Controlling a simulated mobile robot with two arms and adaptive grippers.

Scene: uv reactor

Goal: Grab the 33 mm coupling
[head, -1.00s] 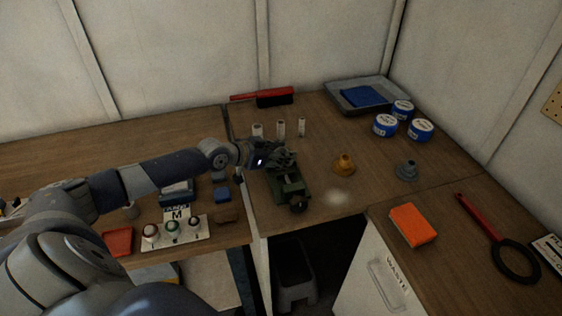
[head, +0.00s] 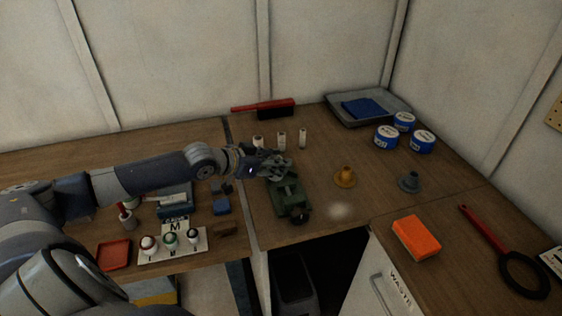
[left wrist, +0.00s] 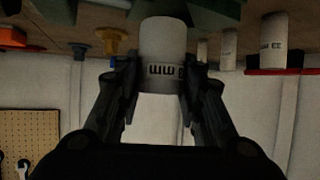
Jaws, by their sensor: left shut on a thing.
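My left gripper (head: 278,168) is above the back end of a green vise (head: 289,199) in the head view. In the left wrist view, which is upside down, my left gripper (left wrist: 160,85) is shut on a white cylindrical coupling (left wrist: 162,40). Its printed label shows "MM" and part of a digit; a finger hides the rest. In the head view the gripper hides the held coupling. Three other white couplings stand behind: a left one (head: 258,141), a middle one (head: 281,139) and a right one (head: 303,138). In the wrist view, one background coupling (left wrist: 272,42) appears to read "33 MM".
An orange flanged part (head: 345,178) and a grey one (head: 409,182) stand right of the vise. A red brush (head: 270,108), a grey tray (head: 334,110) and blue-white tins (head: 386,137) lie behind. An orange sponge (head: 416,237) lies front right. The bench between couplings and tins is clear.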

